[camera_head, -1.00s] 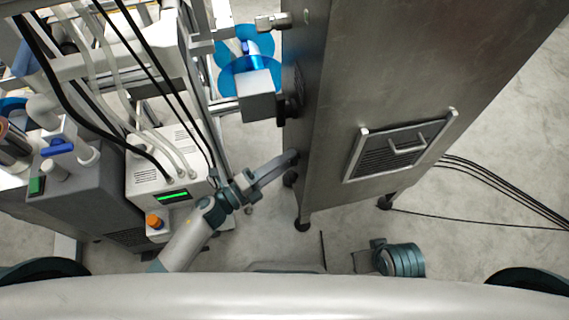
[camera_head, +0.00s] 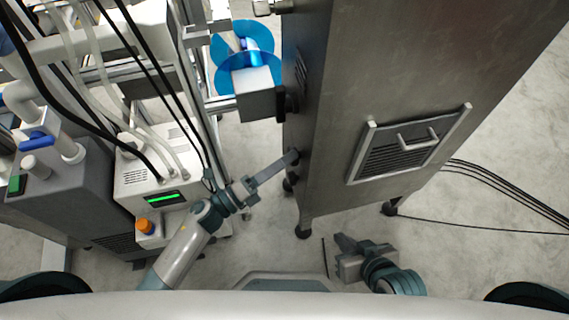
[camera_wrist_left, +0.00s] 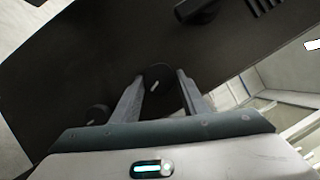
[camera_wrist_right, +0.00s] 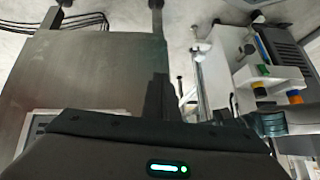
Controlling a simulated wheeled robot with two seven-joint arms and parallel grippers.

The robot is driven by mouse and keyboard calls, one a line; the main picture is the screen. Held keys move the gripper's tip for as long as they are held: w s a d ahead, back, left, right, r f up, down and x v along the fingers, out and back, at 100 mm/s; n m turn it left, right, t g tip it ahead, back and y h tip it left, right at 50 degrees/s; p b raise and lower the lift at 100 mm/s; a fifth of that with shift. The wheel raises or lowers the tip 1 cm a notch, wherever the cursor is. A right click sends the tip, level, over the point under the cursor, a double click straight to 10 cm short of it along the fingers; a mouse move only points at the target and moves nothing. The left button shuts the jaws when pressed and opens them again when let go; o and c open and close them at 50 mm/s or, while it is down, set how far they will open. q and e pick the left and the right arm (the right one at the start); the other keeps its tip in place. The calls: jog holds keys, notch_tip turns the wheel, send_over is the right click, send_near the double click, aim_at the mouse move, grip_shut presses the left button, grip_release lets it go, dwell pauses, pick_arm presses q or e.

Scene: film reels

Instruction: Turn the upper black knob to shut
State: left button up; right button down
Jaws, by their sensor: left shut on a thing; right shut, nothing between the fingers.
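In the left wrist view, a round black knob (camera_wrist_left: 157,79) with a white mark sits on the dark side of the steel cabinet (camera_head: 345,80). My left gripper (camera_head: 289,158) has one finger on each side of this knob and is shut on it. In the head view the fingers hide most of the knob, and I cannot tell from the picture if it is the upper one. A second dark round part (camera_wrist_left: 98,113) shows beside the left finger in the left wrist view. My right gripper (camera_head: 342,245) is shut and empty, low in front of the cabinet.
A grey box (camera_head: 257,95) with blue reels (camera_head: 245,55) sticks out from the cabinet's left side. A white machine (camera_head: 150,183) with a green display and an orange knob stands left of my left arm. Black cables (camera_head: 500,180) lie on the floor at right.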

jog(key=w+a+r+t+y+b, duration=0.2)
jog(key=w+a+r+t+b, duration=0.25)
jog(key=w+r+t, duration=0.35)
pick_arm(q)
jog(key=shift+f+m+g+h+b, duration=0.15)
jog(key=shift+m+h+b, duration=0.55)
jog(key=shift+m, duration=0.65)
jog(key=shift+f+m+g+h+b, duration=0.15)
jog(key=shift+m+h+b, duration=0.25)
jog(key=shift+m+b, duration=0.7)
pick_arm(e)
jog(key=s+r+t+y, duration=0.1)
jog(key=s+r+t, duration=0.1)
jog(key=r, duration=0.3)
jog(key=s+a+r+t+y, duration=0.1)
jog(key=r+t, duration=0.2)
jog(key=r, duration=0.1)
jog(key=s+r+t+y, duration=0.1)
jog(key=s+r+t, duration=0.1)
jog(key=r, duration=0.3)
jog(key=shift+s+a+r+n+t, duration=0.15)
jog(key=shift+s+r+n+t, duration=0.15)
jog(key=shift+t, duration=0.1)
pick_arm(q)
jog(key=shift+m, duration=0.25)
jog(key=o, duration=1.1)
jog(key=shift+w, duration=0.1)
jog(key=shift+c, duration=0.2)
